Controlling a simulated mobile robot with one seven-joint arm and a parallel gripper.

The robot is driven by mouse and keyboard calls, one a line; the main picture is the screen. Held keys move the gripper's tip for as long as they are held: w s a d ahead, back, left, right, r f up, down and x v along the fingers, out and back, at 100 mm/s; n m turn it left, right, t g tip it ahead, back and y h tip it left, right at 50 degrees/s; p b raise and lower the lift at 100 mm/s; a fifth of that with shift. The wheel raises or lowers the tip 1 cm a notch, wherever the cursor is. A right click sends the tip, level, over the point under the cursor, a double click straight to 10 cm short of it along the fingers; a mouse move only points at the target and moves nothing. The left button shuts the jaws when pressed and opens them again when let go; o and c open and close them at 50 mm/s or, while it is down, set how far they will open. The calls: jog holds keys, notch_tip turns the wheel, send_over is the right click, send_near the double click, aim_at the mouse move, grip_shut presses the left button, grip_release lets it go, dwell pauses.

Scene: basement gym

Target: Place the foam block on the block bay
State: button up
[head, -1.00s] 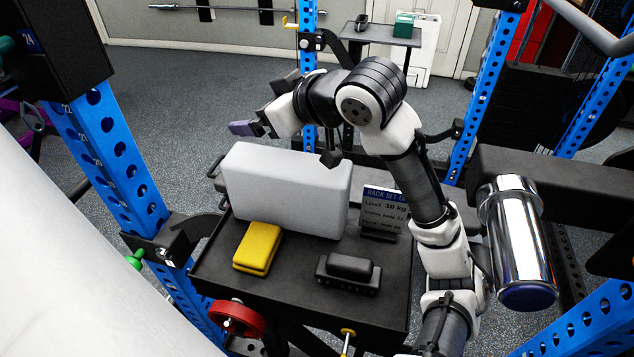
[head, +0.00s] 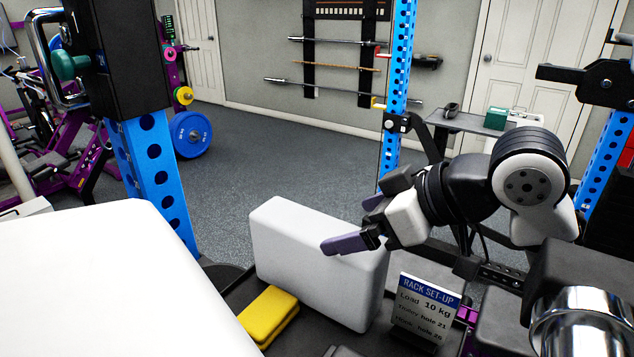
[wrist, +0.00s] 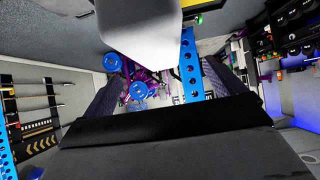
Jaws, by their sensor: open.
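A large pale block (head: 300,262) stands upright on a black tray table (head: 240,296). A smaller yellow block (head: 268,315) lies flat before it. The frames do not settle which is the foam block. My gripper (head: 355,222) is open and empty, its purple-grey fingers pointing left. In the head view the near finger overlaps the pale block's upper right; I cannot tell the gap. In the wrist view both fingers (wrist: 160,98) are spread wide, with a pale shape, probably the pale block, at the top. I cannot identify the block bay.
A rack set-up sign (head: 425,312) stands right of the pale block. Blue rack uprights (head: 155,165) and (head: 397,90) flank the table. A chrome cylinder (head: 580,325) is at the lower right. A large white surface fills the lower left. Open floor (head: 270,150) lies behind.

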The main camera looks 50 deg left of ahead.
aim_at(330, 230)
jog(key=x, duration=0.8)
jog(key=shift+w+a+f, duration=0.1)
jog(key=shift+w, duration=0.1)
jog(key=c, duration=1.6)
